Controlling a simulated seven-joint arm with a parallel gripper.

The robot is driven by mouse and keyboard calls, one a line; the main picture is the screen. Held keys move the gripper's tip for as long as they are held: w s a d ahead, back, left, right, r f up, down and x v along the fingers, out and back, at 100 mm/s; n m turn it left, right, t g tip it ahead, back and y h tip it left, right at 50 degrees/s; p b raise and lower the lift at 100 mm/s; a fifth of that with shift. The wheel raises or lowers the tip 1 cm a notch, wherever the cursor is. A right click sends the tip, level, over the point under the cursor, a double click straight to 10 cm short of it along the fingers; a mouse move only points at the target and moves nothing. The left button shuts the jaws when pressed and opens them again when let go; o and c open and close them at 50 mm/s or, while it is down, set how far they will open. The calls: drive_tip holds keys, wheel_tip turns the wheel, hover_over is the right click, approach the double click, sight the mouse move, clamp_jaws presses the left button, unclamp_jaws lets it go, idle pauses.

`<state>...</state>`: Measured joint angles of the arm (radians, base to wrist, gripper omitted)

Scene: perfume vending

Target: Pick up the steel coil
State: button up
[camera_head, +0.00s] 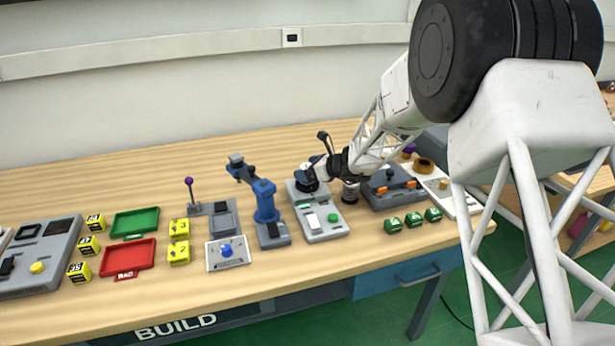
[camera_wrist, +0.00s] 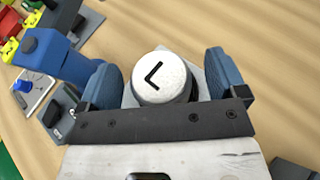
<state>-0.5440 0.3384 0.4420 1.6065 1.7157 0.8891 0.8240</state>
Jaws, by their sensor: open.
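My gripper (camera_head: 308,178) is open over the back of a grey device with a green button (camera_head: 332,218). In the wrist view its two blue fingers (camera_wrist: 165,85) stand on either side of a white round top with a black L-shaped mark (camera_wrist: 160,78). The fingers are apart, and I cannot tell whether they touch it. A silvery round piece with dark parts (camera_head: 351,191) stands just right of the gripper, partly hidden by the arm; I cannot tell whether it is the steel coil. A brown ring-shaped piece (camera_head: 424,165) lies farther right.
A blue upright stand (camera_head: 265,205) is close on the left. A grey box with orange parts (camera_head: 391,188) stands on the right, with green cubes (camera_head: 413,219) in front. Red (camera_head: 128,258) and green (camera_head: 134,222) trays lie left. The table's back is clear.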

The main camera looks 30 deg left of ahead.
drive_tip(key=shift+a, duration=0.15)
idle(0.4)
drive_tip(key=c, duration=1.1)
drive_tip(key=shift+c, duration=0.2)
drive_tip(key=shift+r, duration=0.1)
drive_tip(key=shift+r, duration=0.85)
drive_tip(key=shift+s+r, duration=0.15)
drive_tip(key=shift+r, duration=0.7)
drive_tip(key=s+d, duration=0.3)
drive_tip(key=s, duration=0.1)
drive_tip(key=s+d+r, duration=0.1)
drive_tip(key=s+d, duration=0.2)
drive_tip(key=s, duration=0.1)
drive_tip(key=s+d, duration=0.4)
drive_tip(key=shift+s+r, duration=0.1)
drive_tip(key=shift+r, duration=0.05)
